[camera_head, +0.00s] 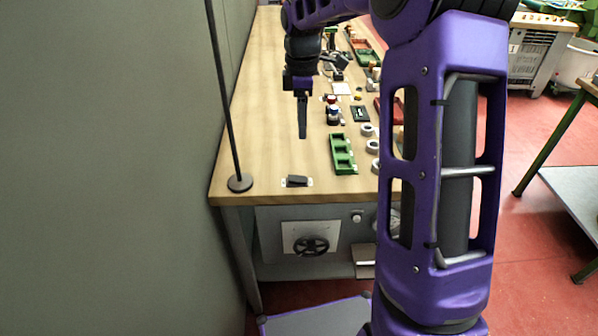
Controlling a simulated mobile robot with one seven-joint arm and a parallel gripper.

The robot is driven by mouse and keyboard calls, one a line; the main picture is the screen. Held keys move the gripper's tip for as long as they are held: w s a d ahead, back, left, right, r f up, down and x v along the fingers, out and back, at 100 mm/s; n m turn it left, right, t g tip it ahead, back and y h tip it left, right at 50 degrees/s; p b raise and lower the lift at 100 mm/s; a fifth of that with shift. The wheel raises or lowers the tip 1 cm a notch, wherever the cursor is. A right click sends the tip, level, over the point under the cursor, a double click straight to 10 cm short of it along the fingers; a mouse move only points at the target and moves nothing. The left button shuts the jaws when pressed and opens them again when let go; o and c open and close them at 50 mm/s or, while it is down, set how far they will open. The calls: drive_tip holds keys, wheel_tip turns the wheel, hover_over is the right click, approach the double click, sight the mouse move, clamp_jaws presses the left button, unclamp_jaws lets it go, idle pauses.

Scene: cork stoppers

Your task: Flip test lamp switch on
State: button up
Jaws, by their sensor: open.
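My gripper (302,134) hangs over the left part of the wooden bench with its fingers pointing down. The fingers overlap from this side, so the gap between them is hidden, and I see nothing held. A small dark block on a pale plate (297,181) lies near the bench's front edge, nearer the camera than my gripper and apart from it. It looks like a switch, but its position, on or off, is too small to tell. I cannot clearly make out a test lamp.
A thin black pole on a round base (240,183) stands at the bench's front left corner. A green tray (343,154), white rings (367,130), a small dark box (360,114) and a red tray (378,108) lie to the right. The wooden bench (255,120) is clear on the left.

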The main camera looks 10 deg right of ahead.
sight(301, 179)
wheel_tip(301, 179, down, 17)
drive_tip(key=shift+r+b, duration=0.15)
drive_tip(key=shift+b, duration=0.55)
clamp_jaws()
